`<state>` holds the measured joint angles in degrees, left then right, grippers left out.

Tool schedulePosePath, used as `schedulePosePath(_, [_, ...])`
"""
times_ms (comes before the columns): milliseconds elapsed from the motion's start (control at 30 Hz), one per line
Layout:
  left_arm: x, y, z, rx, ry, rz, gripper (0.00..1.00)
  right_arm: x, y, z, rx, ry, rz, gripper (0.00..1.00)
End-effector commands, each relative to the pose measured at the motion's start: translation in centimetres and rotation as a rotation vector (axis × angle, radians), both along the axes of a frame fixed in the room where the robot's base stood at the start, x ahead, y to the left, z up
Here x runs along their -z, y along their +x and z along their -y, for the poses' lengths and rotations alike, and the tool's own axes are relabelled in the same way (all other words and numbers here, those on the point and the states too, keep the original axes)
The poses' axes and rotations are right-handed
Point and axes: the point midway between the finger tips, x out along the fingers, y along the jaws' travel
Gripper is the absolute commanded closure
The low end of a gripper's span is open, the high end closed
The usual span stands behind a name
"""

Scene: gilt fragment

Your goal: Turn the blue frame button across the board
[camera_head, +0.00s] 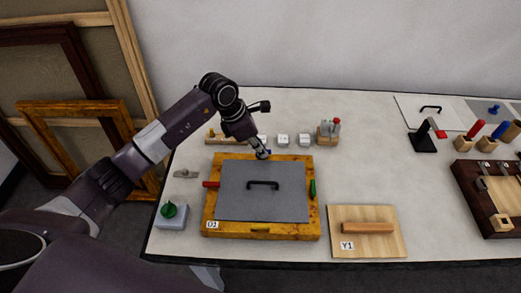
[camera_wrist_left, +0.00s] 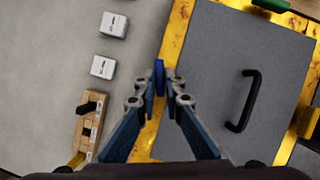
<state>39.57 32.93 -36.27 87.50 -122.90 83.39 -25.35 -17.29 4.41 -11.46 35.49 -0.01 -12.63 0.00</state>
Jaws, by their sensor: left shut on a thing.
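The yellow frame (camera_head: 210,225) lies on the table with a grey board (camera_head: 235,203) inside it. The board has a black handle (camera_head: 263,184). The blue button (camera_wrist_left: 159,77) is on the frame's far rim; in the head view a little blue (camera_head: 268,153) shows by the fingertips. My left gripper (camera_wrist_left: 160,85) is shut on the blue button, one finger on each side. In the head view this gripper (camera_head: 262,151) comes down at the far rim. My right gripper is not in view.
A red button (camera_head: 211,184) is on the frame's left rim, a green one (camera_head: 312,188) on the right, a yellow one (camera_head: 260,231) on the near rim. White blocks (camera_head: 283,139) stand behind. A wooden board (camera_head: 340,246) lies right of the frame.

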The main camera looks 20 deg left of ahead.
Motion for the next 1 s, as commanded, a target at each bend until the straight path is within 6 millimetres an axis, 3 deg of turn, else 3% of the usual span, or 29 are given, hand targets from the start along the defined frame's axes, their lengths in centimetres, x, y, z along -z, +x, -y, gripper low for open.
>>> schedulePosePath(1000, [0.1, -0.2, 0.8, -0.951, 0.0, 0.005, 1.0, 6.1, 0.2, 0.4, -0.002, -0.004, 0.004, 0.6])
